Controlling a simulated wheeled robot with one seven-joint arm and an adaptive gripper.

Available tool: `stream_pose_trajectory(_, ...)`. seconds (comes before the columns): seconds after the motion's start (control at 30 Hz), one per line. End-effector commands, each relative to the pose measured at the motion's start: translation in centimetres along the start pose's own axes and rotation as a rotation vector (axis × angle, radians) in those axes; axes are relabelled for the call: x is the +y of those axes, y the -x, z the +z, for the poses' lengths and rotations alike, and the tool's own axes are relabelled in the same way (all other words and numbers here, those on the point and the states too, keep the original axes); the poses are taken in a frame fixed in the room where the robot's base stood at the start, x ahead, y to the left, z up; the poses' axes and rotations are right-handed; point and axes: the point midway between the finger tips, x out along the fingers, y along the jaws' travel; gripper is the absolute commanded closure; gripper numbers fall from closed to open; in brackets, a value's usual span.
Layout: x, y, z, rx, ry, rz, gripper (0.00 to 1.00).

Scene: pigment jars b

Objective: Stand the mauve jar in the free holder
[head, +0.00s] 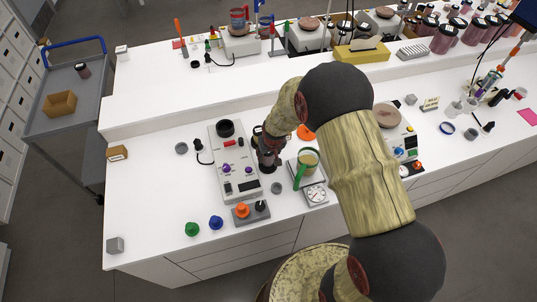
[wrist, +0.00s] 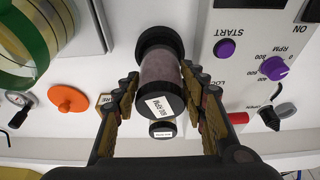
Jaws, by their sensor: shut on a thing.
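The mauve jar (wrist: 158,70) is in my gripper (wrist: 160,82), between the two fingers in the wrist view. It has a mauve body, dark ends and a white label on the end nearest the camera. In the head view my gripper (head: 267,150) is just right of the white control box, and the jar is mostly hidden there. A small pale-labelled round thing (wrist: 162,130) shows just below the jar in the wrist view; I cannot tell what it is. A black round ring (head: 225,128) stands on the control box; I cannot tell whether it is the holder.
The white control box (head: 233,165) has purple knobs. An orange disc (wrist: 68,98) lies nearby. The bench's left part is mostly clear.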

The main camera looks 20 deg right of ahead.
Motion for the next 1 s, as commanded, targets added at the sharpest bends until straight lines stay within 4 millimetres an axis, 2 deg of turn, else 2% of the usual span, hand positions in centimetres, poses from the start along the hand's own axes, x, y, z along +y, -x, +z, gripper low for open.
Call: stream_pose_trajectory(1.0, 0.0, -2.0, 0.6, 0.000, 0.000, 0.000, 0.98)
